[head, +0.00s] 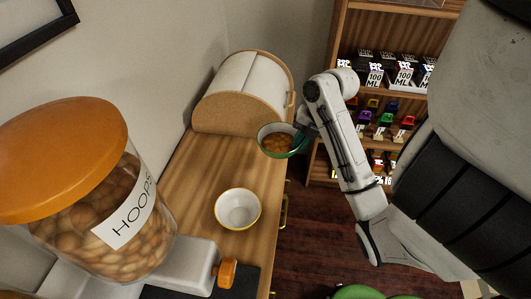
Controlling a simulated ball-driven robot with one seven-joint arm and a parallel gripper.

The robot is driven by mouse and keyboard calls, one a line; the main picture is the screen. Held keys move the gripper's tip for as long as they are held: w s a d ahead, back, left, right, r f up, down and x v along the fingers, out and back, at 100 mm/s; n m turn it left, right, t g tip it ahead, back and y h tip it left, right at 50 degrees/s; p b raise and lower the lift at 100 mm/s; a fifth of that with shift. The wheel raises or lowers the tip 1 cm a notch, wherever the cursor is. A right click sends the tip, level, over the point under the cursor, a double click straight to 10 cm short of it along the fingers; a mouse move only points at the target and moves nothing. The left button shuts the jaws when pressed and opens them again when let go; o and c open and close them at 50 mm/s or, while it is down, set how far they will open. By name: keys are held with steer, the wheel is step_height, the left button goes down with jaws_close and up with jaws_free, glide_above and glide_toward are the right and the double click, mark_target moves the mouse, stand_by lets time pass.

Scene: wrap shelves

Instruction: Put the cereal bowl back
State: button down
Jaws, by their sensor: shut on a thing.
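A green bowl (284,155) with a pale inside holds brown round cereal (277,143). It is at the right edge of the wooden counter, in front of the bread bin. My gripper (302,132) is shut on the bowl's right rim. Its fingers are small and partly hidden here. I cannot tell whether the bowl touches the counter or is held just above it. A second bowl (238,210), white with a yellow rim, stands upright and empty on the counter nearer to me.
A large cereal dispenser labelled HOOPS (120,225) fills the near left, with an orange knob (227,273) at its outlet. A bread bin (243,92) stands at the counter's back. A shelf unit (338,40) with several small goods is beyond the arm. Bare counter (195,180) lies left of the bowls.

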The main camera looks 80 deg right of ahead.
mark_target(280, 145)
steer(key=shift+w+d+f, duration=0.1)
steer(key=shift+w+f, duration=0.2)
steer(key=shift+w, duration=0.3)
steer(key=shift+w+d+f, duration=0.15)
steer(key=shift+w+d, duration=0.25)
steer(key=shift+w, duration=0.25)
steer(key=shift+w+d+f, duration=0.1)
steer(key=shift+w+f, duration=0.4)
steer(key=shift+w, duration=0.05)
steer(key=shift+w+d+f, duration=0.2)
steer(key=shift+w, duration=0.2)
steer(key=shift+w+d+f, duration=0.15)
steer(key=shift+w+f, duration=0.05)
steer(key=shift+w, duration=0.2)
steer(key=w+f, duration=0.1)
steer(key=w+d+f, duration=0.1)
steer(key=w+f, duration=0.2)
steer(key=f, duration=0.1)
steer(key=shift+w+d+f, duration=0.15)
steer(key=shift+d+f, duration=0.1)
steer(key=shift+d, duration=0.15)
steer(key=shift+s+b+x, duration=0.2)
steer(key=shift+b+x, duration=0.55)
steer(key=shift+x, duration=0.1)
steer(key=shift+s+b+x, duration=0.2)
steer(key=shift+b+x, duration=0.5)
steer(key=shift+x, duration=0.15)
steer(key=shift+d+f, duration=0.1)
steer(key=shift+f, duration=0.2)
